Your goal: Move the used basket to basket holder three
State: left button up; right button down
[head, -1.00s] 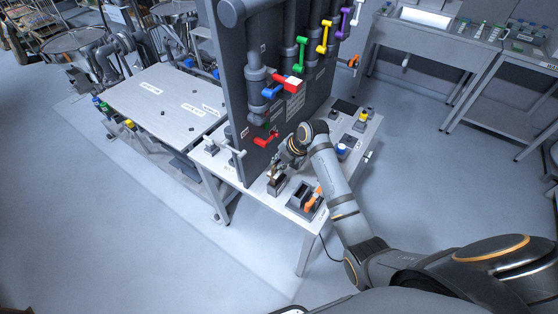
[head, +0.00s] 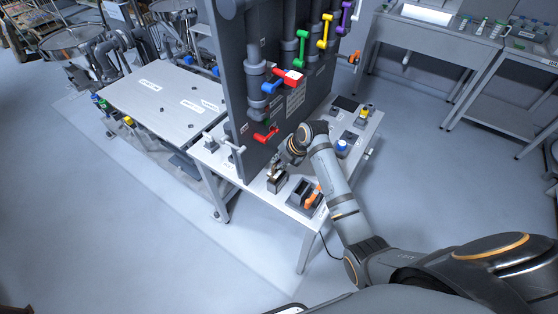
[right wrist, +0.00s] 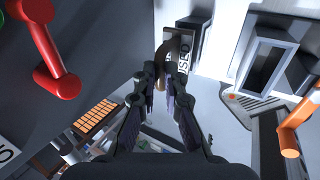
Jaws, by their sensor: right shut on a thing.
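My right gripper (head: 277,170) is at the near end of the table, over a small dark block, the used holder (head: 277,185). In the right wrist view the gripper (right wrist: 163,78) is shut on a tan curved piece, which looks like the used basket (right wrist: 161,66). Behind it is the holder (right wrist: 188,38), with a white label that seems to read "USED". The fingers hide part of the basket, and I cannot tell whether it still touches the holder. I cannot make out which holder is number three. My left gripper is not in view.
A dark open box (head: 301,192) with an orange lever (head: 313,197) stands just right of the used holder. A tall grey panel (head: 240,110) with pipes and coloured valve handles rises beside the gripper. A blue-topped item (head: 342,146) stands farther along the table.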

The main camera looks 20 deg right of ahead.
aim_at(276, 169)
jog(key=shift+f+b, duration=0.9)
jog(key=shift+f, duration=0.7)
jog(key=c, duration=1.4)
grip_release()
jog(key=shift+o, duration=0.6)
jog(key=o, duration=0.4)
jog(key=shift+r, duration=0.1)
jog(key=p+v, duration=0.6)
jog(key=shift+p, duration=0.4)
